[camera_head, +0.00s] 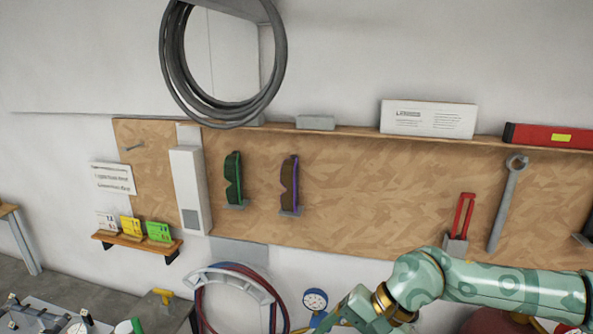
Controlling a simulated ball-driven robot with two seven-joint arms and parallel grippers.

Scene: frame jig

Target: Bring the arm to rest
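My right arm (480,283), pale green with darker patches, comes in from the right edge and reaches left along the bottom of the head view. It bends at a joint, and its wrist (362,312) points down and left past a gold ring. The gripper end is at the bottom edge beside a blue-rimmed gauge, and its fingers are cut off or too small to make out. I cannot tell whether it holds anything. My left arm and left gripper are not in view.
A wooden wall board (400,200) carries goggles (234,180), a wrench (508,200) and a red-handled tool (463,218). Coiled hoses (237,300) and the gauge (315,300) are near the wrist. A tray of parts (50,318) is at lower left.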

